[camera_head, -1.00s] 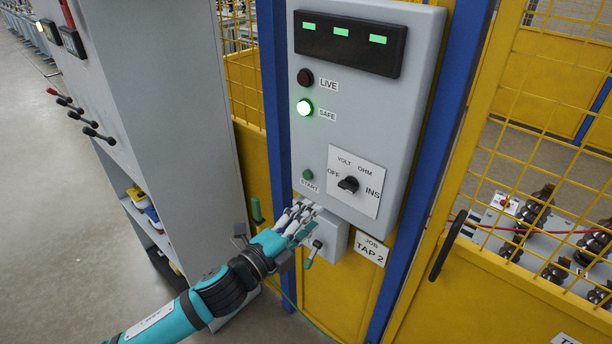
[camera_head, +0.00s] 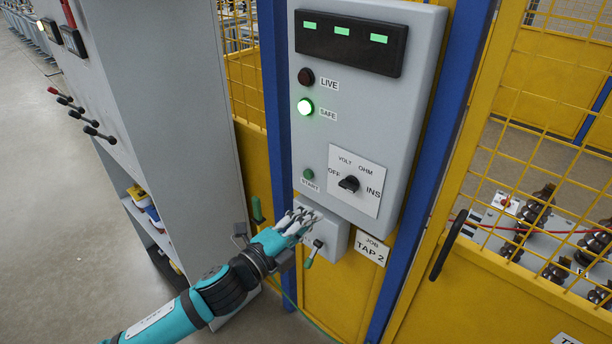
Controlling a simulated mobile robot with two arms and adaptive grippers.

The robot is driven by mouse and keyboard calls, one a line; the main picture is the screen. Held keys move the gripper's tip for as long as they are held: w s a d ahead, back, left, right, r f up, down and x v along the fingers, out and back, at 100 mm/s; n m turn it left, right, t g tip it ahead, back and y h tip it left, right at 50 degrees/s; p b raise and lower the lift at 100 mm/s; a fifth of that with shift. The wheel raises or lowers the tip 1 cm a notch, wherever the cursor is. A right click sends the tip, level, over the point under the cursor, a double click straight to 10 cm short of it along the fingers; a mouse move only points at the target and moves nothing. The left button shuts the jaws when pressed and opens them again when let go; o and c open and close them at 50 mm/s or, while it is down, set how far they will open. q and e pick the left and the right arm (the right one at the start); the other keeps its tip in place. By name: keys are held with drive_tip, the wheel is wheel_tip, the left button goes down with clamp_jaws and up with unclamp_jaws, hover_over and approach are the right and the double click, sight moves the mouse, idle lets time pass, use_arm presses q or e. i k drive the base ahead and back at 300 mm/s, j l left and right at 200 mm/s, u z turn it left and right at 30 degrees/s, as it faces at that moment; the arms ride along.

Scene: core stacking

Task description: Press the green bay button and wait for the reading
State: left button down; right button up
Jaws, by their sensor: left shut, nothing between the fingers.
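The green button (camera_head: 308,174) sits on the lower left of the grey panel (camera_head: 420,70), above a START label. The black display (camera_head: 350,43) at the top shows three green dashes. The SAFE lamp (camera_head: 305,107) is lit bright and the LIVE lamp (camera_head: 306,77) is dark. The black selector knob (camera_head: 349,183) is beside the OFF, VOLT, OHM and INS marks. My left gripper (camera_head: 306,218) is shut and empty, below the button and apart from it, in front of a small grey box (camera_head: 338,237). My right gripper is not in view.
A small lever with a green grip (camera_head: 309,262) hangs by the box. A grey cabinet (camera_head: 170,100) with levers stands at left. A yellow mesh gate (camera_head: 530,130) with a black handle (camera_head: 445,246) is at right. A JOB TAP 2 tag (camera_head: 371,249) is below the panel.

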sight(308, 174)
drive_tip(key=i+l+u, duration=0.1)
drive_tip(key=l+u, duration=0.25)
drive_tip(key=l, duration=0.45)
drive_tip(key=l+u, duration=0.3)
drive_tip(key=l, duration=0.55)
